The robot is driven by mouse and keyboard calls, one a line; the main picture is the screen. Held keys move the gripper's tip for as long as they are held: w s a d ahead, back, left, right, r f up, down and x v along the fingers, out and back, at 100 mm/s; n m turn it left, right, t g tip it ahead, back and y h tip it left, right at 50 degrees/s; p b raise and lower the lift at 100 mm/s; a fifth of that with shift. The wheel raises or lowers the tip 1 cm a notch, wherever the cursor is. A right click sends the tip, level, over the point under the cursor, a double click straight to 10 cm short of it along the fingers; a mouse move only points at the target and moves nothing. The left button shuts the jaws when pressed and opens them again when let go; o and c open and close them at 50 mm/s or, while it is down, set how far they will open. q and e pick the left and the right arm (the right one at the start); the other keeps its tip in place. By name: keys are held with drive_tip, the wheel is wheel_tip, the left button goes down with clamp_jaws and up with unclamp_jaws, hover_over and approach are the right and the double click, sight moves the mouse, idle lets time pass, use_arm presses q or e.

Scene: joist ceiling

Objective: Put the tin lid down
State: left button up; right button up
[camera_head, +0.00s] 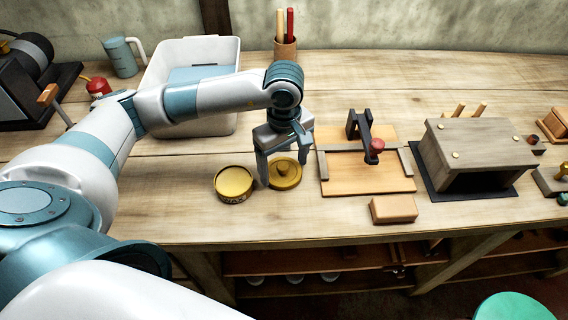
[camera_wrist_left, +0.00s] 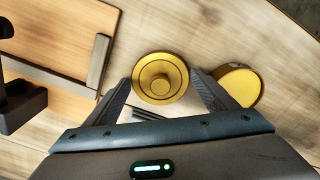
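The round golden tin lid (camera_head: 285,175) with a central knob lies flat on the wooden table, right of the open-topped tin (camera_head: 235,184). My left gripper (camera_head: 284,174) points down over the lid, its fingers wide apart on either side of it. In the left wrist view the lid (camera_wrist_left: 160,78) sits between the fingertips (camera_wrist_left: 160,77), very close to both. The knob is free, with no finger on it. The tin (camera_wrist_left: 239,85) also shows there, beside a finger. My right gripper is out of view.
A wooden board (camera_head: 366,184) with a dark clamp stands just right of the lid, with a small wooden block (camera_head: 394,209) in front. A white bin (camera_head: 158,75) and a pen cup (camera_head: 285,48) stand behind. The table front left of the tin is clear.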

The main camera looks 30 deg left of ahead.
sight(284, 166)
use_arm(q)
drive_tip(key=shift+o, duration=0.9)
drive_tip(key=shift+r, duration=0.1)
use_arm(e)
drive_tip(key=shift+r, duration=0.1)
use_arm(q)
drive_tip(key=shift+r, duration=0.2)
wheel_tip(284, 166, up, 12)
drive_tip(key=b, duration=0.3)
drive_tip(key=shift+b, duration=0.35)
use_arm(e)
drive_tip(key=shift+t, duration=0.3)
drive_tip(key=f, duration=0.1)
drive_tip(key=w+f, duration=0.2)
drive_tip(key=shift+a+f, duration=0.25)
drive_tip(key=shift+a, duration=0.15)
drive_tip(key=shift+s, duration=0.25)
